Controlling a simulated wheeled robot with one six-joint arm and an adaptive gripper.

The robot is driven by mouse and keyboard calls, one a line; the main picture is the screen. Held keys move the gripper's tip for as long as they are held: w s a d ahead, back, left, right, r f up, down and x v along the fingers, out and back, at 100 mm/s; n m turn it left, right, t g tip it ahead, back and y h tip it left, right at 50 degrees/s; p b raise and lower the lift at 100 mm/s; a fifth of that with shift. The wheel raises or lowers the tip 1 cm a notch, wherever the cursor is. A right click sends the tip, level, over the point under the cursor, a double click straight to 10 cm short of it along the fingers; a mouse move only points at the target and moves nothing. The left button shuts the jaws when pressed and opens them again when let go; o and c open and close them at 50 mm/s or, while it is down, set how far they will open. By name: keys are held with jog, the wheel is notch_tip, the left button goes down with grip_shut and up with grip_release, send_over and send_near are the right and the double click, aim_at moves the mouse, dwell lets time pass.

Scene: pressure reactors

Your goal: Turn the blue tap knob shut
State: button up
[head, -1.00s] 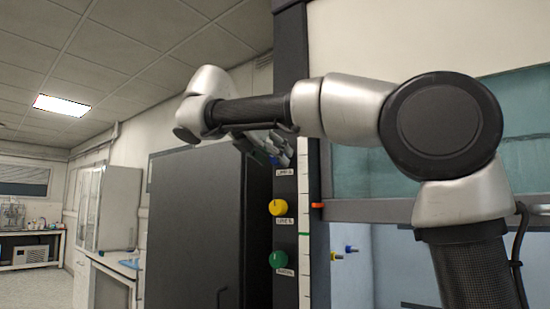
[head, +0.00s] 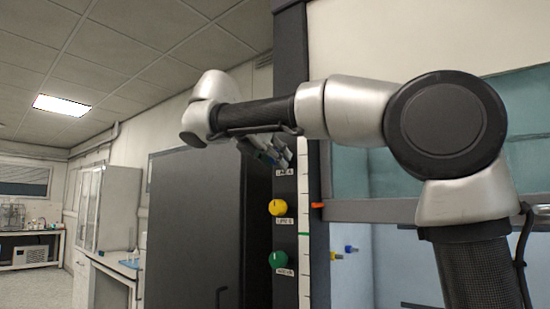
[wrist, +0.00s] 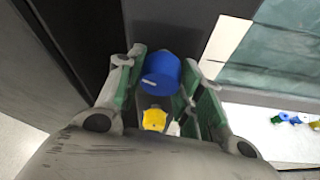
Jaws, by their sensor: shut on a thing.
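The blue tap knob (wrist: 160,72) sits between the two fingers of my gripper (wrist: 161,64) in the wrist view. A short white mark shows on its face, nearly crosswise in that picture. The fingers lie on either side of the knob and are shut on it. In the head view my gripper (head: 275,153) is at the top of the dark post's column of knobs, and it hides the blue knob there.
A yellow knob (head: 278,207) and a green knob (head: 278,259) are below on the same dark post. A dark cabinet (head: 195,225) stands close on the left. A glass-fronted hood (head: 365,185) is on the right, with small taps inside.

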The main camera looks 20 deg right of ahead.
jog(key=m+t+y, duration=0.1)
jog(key=m+t, duration=0.1)
jog(key=m, duration=0.2)
jog(key=shift+m+t, duration=0.4)
jog(key=m+t, duration=0.3)
jog(key=m, duration=0.2)
jog(key=shift+f, duration=0.1)
dwell(0.7)
jog(key=o, duration=1)
jog(key=v, duration=1.2)
